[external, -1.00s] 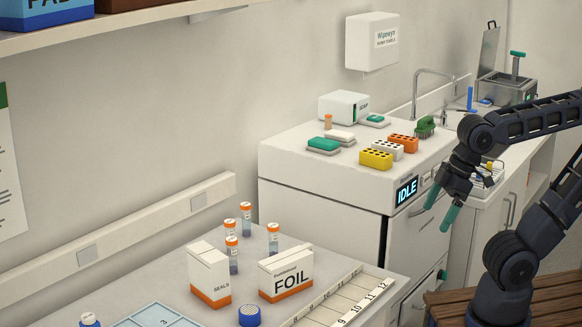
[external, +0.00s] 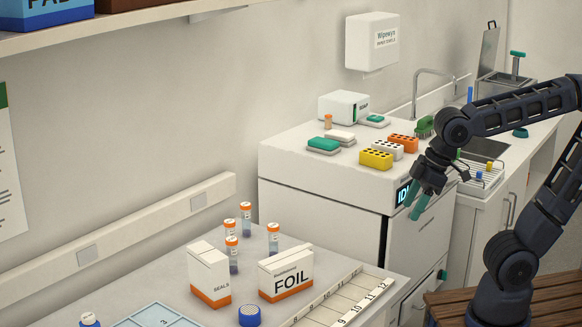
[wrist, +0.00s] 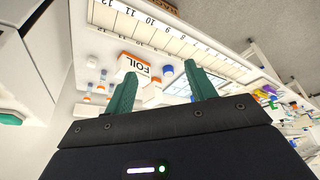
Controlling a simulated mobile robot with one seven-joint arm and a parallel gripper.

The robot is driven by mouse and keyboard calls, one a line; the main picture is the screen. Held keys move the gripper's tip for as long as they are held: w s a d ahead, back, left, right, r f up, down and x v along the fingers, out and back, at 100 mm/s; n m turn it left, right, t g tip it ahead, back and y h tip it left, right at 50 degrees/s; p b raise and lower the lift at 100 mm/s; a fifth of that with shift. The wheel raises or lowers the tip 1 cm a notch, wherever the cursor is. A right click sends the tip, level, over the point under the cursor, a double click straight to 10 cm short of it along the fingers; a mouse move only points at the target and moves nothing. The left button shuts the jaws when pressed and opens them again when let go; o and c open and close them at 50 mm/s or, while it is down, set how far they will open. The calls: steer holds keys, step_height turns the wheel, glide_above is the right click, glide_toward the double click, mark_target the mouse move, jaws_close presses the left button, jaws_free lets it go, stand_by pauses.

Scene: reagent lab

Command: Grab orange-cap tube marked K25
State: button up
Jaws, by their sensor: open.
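Several orange-cap tubes stand on the near bench behind two boxes: a back tube (external: 246,219), a left tube (external: 230,229), a front tube (external: 233,256) and a right tube (external: 273,239). Their labels are too small to read, so I cannot tell which is K25. The front tube is partly hidden by the boxes. My gripper (external: 414,203) is open and empty, in front of the white cabinet, well to the right of the tubes. In the wrist view its two green fingers (wrist: 159,72) are spread, with the orange caps small and beyond them at left.
The FOIL box (external: 286,274) and the SEALS box (external: 208,274) stand in front of the tubes. A blue cap (external: 249,315) and a numbered white rack (external: 345,298) lie nearer.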

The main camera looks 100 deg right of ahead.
steer(key=w+d+m, duration=0.1)
steer(key=w+d, duration=0.4)
steer(key=w, duration=0.7)
steer(key=m+h, duration=0.1)
steer(key=m, duration=0.2)
glide_above(232, 254)
steer(key=s, duration=0.3)
step_height(232, 254, down, 18)
steer(key=shift+h, duration=0.3)
steer(key=shift+s+f+x, duration=0.1)
steer(key=shift+s+x, duration=0.05)
steer(key=shift+x, duration=1.55)
steer(key=shift+s+f+x, duration=0.1)
steer(key=shift+s+x, duration=0.05)
steer(key=shift+x, duration=1.55)
steer(key=shift+s+x, duration=0.15)
steer(key=shift+x, duration=1.55)
steer(key=shift+a+g, duration=0.1)
steer(key=shift+g, duration=0.2)
steer(key=c, duration=1)
